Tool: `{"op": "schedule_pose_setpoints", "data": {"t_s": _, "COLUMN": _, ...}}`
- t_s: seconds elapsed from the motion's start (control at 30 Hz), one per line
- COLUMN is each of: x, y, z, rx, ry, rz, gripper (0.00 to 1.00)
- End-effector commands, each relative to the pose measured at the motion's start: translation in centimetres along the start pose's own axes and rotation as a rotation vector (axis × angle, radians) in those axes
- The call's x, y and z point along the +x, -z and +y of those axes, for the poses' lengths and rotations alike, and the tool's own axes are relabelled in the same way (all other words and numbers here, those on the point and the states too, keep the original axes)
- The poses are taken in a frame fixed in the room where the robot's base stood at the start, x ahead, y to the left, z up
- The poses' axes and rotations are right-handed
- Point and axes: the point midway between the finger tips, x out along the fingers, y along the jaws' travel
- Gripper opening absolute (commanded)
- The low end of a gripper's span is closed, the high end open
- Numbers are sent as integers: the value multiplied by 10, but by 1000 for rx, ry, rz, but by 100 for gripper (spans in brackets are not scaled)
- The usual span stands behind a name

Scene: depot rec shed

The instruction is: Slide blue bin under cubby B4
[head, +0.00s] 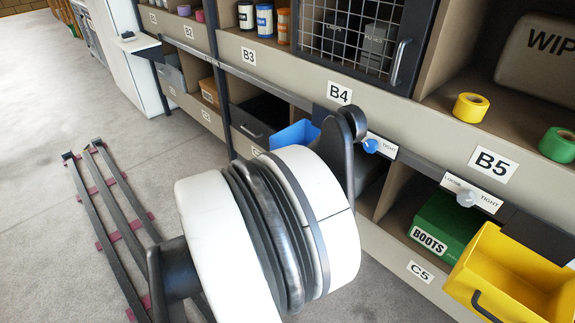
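The blue bin (293,134) shows in the head view just left of the B4 label (339,93) and lower than it, at the front of the lower row. Only its upper part is seen; my arm hides the rest, so I cannot tell how it is supported. The cubby above the B4 label has a wire mesh door (345,38) with a metal handle. A blue knob (370,146) with a TIGHT label sits on the rail right of the bin, next to a dark part of my arm. My gripper cannot be made out in this view.
A yellow bin (518,272) hangs at the right under the B5 label (493,164), beside a grey knob (466,198). A green BOOTS box (440,228) sits in the lower cubby. Dark floor rails (108,220) lie at the left. The concrete floor (45,110) is open at upper left.

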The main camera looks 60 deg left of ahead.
Motion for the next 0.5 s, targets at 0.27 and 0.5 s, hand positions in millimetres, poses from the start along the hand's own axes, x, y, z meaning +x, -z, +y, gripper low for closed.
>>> {"op": "schedule_pose_setpoints", "data": {"t_s": 0.27, "x": -2, "y": 0, "z": 0, "rx": -1, "ry": 0, "rz": 3, "gripper": 0}}
{"op": "schedule_pose_setpoints", "data": {"t_s": 0.5, "x": -2, "y": 0, "z": 0, "rx": 0, "ry": 0, "rz": 3, "gripper": 16}}
